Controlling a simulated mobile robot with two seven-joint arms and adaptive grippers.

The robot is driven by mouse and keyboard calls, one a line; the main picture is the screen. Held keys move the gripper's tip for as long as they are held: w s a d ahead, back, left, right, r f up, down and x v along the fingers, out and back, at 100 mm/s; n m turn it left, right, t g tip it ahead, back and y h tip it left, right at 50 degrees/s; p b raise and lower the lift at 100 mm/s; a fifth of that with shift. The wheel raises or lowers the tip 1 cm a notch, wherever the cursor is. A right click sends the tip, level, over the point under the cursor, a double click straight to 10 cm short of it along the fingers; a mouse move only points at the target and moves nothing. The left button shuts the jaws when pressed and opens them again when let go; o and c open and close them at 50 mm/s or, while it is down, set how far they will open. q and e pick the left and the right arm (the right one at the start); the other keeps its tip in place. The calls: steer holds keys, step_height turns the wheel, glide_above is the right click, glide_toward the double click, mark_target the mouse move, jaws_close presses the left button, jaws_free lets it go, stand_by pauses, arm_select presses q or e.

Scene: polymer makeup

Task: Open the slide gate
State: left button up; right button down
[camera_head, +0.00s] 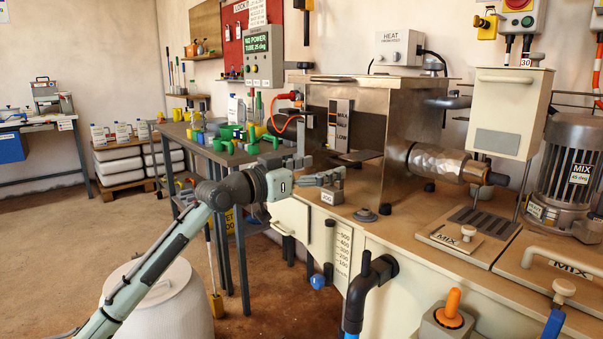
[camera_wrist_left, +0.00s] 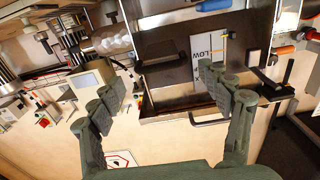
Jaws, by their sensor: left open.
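I cannot tell for certain which part is the slide gate. A dark flat plate (camera_head: 361,155) juts out from the front of the metal tank (camera_head: 405,105), beside the MAX/LOW gauge (camera_head: 339,125). My left gripper (camera_head: 335,178) is in front of the tank, above a small grey labelled block (camera_head: 328,196). Its fingers are spread with nothing between them in the wrist view (camera_wrist_left: 165,85). My right gripper is not in view.
A side table (camera_head: 210,146) with green and yellow parts stands left of the tank. A metal cylinder (camera_head: 437,164), a MIX motor (camera_head: 573,165) and a cream box (camera_head: 508,112) crowd the right. A black pipe (camera_head: 367,280) projects from the cabinet front. A white drum (camera_head: 160,300) stands below my arm.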

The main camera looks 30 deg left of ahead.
arm_select(q)
steer(key=v, duration=0.6)
steer(key=shift+s, duration=0.4)
steer(key=s+f+n+g+y, duration=0.1)
steer(key=s+f+g+y, duration=0.2)
steer(key=f, duration=1.5)
steer(key=s+f+n+g+y, duration=0.15)
steer(key=s+f+g, duration=0.25)
steer(key=f, duration=1.5)
steer(key=s+d+f+g+y, duration=0.1)
steer(key=s+d+f+g, duration=0.2)
steer(key=s+f, duration=0.8)
steer(key=s+d+f+g+y, duration=0.2)
steer(key=s+d+f+g, duration=0.2)
steer(key=s+f, duration=0.7)
steer(key=shift+s, duration=0.3)
steer(key=shift+w, duration=0.1)
steer(key=shift+c, duration=0.3)
